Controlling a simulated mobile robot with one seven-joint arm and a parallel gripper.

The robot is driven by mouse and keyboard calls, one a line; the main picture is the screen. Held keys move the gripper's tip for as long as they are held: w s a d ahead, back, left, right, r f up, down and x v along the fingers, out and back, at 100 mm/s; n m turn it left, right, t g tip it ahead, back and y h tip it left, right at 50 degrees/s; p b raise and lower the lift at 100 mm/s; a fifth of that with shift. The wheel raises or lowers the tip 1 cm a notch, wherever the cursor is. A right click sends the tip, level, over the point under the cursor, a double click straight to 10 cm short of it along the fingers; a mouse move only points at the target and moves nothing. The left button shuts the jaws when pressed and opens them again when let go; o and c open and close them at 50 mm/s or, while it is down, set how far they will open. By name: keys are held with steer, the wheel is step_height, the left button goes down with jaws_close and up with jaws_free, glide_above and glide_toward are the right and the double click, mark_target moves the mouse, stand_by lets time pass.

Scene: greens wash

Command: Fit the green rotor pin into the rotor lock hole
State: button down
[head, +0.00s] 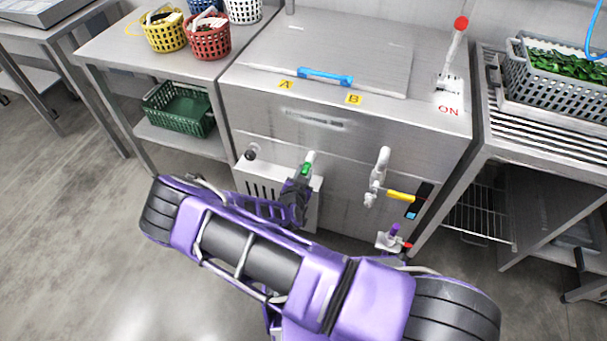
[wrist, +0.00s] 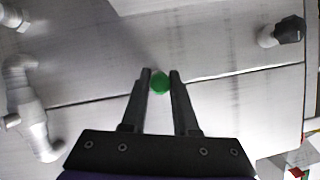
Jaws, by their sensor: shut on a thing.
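The green rotor pin (head: 306,169) is between the fingertips of my gripper (head: 301,181), in front of the steel washer's front panel. In the wrist view its round green end (wrist: 160,82) shows between the two dark fingers of the gripper (wrist: 160,84), which are shut on it. A short pale piece (head: 311,156) shows just above the green part in the head view; I cannot tell whether it belongs to the pin or the panel. I cannot make out the rotor lock hole in either view, nor whether the pin touches the panel.
A purple-topped fitting (head: 393,232) sits low right. A blue handle (head: 325,76) lies on the lid.

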steer(key=c, duration=0.6)
jaws_free()
steer(key=shift+w, duration=0.1)
steer(key=p+v, duration=0.2)
steer(key=v, duration=1.5)
steer(key=shift+s, duration=0.25)
steer(key=shift+r, duration=0.1)
